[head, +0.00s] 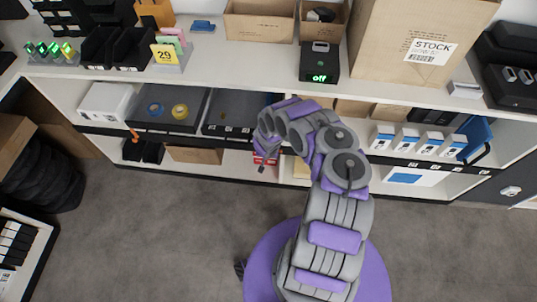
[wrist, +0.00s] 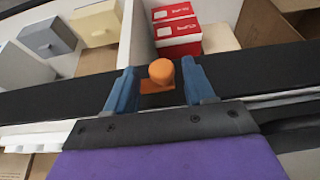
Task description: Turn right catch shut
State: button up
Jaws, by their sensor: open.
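The right catch (wrist: 161,72) has a round orange knob and a flat orange piece behind it, on a black rail (wrist: 60,103). In the wrist view my gripper (wrist: 158,80) is open, with one blue finger to each side of the knob. I cannot tell whether either finger touches it. In the head view my arm covers this catch. Another orange catch (head: 135,134) shows at the left on the front rail of the bench.
Red and white boxes (wrist: 178,38) stand in a compartment beyond the rail. Grey and tan drawer boxes (wrist: 47,38) are at left. The worktop above carries a black device (head: 319,64) with a green display and a STOCK carton (head: 405,75).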

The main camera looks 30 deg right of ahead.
jog(key=shift+a, duration=0.3)
jog(key=shift+c, duration=0.3)
jog(key=shift+d, duration=0.3)
jog(key=c, duration=0.6)
jog(key=shift+a, duration=0.1)
grip_shut()
